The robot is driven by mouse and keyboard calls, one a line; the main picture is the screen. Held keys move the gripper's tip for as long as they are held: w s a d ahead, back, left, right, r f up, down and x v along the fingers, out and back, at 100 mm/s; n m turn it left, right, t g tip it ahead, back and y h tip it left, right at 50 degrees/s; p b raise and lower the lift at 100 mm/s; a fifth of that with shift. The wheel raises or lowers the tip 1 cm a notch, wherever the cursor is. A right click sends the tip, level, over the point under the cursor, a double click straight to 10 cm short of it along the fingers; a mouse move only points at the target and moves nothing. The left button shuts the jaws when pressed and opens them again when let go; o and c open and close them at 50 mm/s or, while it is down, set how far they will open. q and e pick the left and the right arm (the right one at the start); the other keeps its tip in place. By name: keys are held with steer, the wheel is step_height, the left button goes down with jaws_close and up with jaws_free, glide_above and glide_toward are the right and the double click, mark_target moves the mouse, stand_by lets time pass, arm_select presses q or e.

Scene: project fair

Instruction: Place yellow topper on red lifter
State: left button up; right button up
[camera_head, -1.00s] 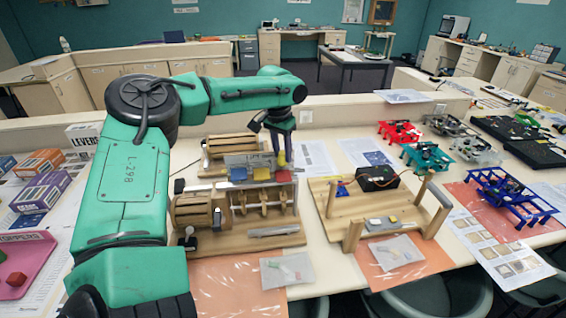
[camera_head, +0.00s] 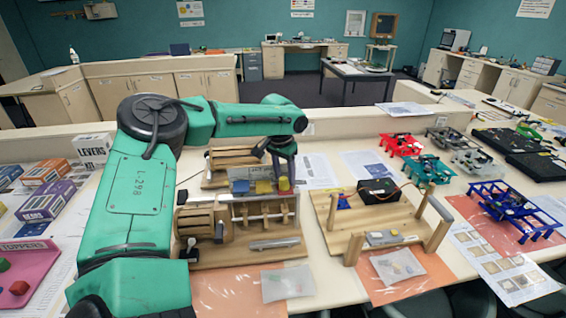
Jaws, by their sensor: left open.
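The wooden cam machine (camera_head: 245,252) stands on the table with a row of coloured lifters behind a clear panel. The blue lifter (camera_head: 240,187) and yellow lifter (camera_head: 263,188) show. The yellow topper (camera_head: 284,183) is at the right end of the row, at the place of the red lifter. The red lifter is mostly hidden, so I cannot tell whether the topper touches it. My left gripper (camera_head: 283,168) points down just above the topper, open, with its fingertips close to the topper. My right gripper is not in view.
A pink toppers tray (camera_head: 38,262) with a red and a green piece lies at the far left. Kit boxes (camera_head: 92,150) stand behind it. A second wooden frame (camera_head: 380,225) stands to the right. Small red, teal and blue racks (camera_head: 515,208) fill the table's right side.

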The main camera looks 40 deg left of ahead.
mark_target(282, 188)
arm_select(q)
step_height(282, 188, up, 10)
steer(key=s+b, duration=0.1)
steer(key=b, duration=0.2)
steer(key=shift+s+r, duration=0.2)
steer(key=shift+s, duration=0.1)
steer(key=shift+d+f, duration=0.1)
steer(key=shift+d, duration=0.05)
